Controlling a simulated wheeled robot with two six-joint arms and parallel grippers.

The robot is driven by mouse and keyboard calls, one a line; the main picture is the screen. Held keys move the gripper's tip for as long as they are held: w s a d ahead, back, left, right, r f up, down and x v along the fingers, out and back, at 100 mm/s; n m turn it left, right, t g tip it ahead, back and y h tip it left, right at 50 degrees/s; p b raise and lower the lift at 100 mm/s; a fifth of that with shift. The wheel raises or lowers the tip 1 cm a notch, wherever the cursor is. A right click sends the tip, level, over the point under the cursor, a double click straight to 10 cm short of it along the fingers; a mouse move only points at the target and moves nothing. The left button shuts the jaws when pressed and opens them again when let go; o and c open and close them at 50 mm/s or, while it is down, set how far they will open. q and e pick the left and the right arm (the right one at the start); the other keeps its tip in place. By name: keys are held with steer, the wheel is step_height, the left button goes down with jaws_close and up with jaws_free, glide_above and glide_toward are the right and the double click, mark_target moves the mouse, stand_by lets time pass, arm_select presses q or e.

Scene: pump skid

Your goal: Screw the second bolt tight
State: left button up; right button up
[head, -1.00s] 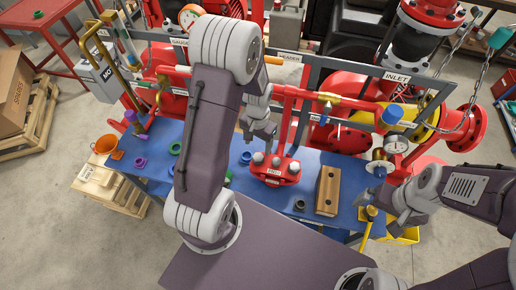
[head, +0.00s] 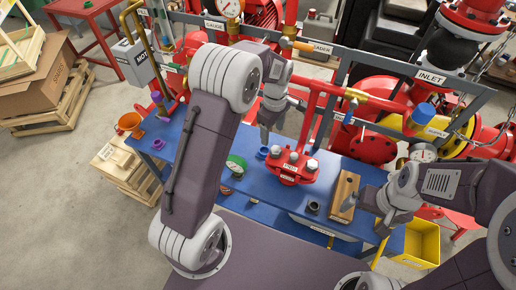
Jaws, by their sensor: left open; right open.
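A red flanged fitting (head: 288,177) stands on the blue bench, with silver bolt heads (head: 293,156) showing on its top. I cannot tell which is the second bolt or how tight any of them is. My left gripper (head: 265,136) is open and empty, pointing down just behind and left of the fitting, apart from the bolts. My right gripper (head: 368,207) is open at the bench's right end, beside the wooden block (head: 345,194); its fingertips are small and partly hidden.
Red pipework and a grey rail with labels, one reading INLET (head: 431,77), stand behind the bench (head: 248,182). A dark ring (head: 313,207) and a green round part (head: 237,161) lie on it. A yellow bin (head: 421,240) is at right, an orange cup (head: 130,122) at left.

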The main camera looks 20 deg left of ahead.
mark_target(276, 150)
arm_select(q)
steer(key=shift+d+f, duration=0.65)
steer(key=shift+w+d+f, duration=0.1)
steer(key=shift+d, duration=0.2)
steer(key=shift+w+m, duration=0.25)
steer(key=shift+m, duration=0.05)
steer(key=shift+w+f, duration=0.1)
steer(key=shift+f, duration=0.25)
step_height(276, 150, down, 8)
steer(key=shift+f+p, duration=0.25)
steer(key=shift+p, duration=0.75)
steer(key=shift+s+r, duration=0.1)
steer(key=shift+s, duration=0.15)
steer(key=shift+c, duration=1)
jaws_close()
steer(key=m, duration=0.2)
steer(key=shift+m, duration=0.4)
steer(key=m, duration=0.4)
steer(key=shift+p, duration=0.3)
steer(key=m, duration=0.4)
steer(key=shift+m, duration=0.4)
steer(key=m, duration=0.3)
arm_select(e)
steer(key=shift+w+r, duration=0.3)
steer(key=shift+r, duration=0.65)
arm_select(q)
steer(key=shift+o, duration=0.9)
jaws_free()
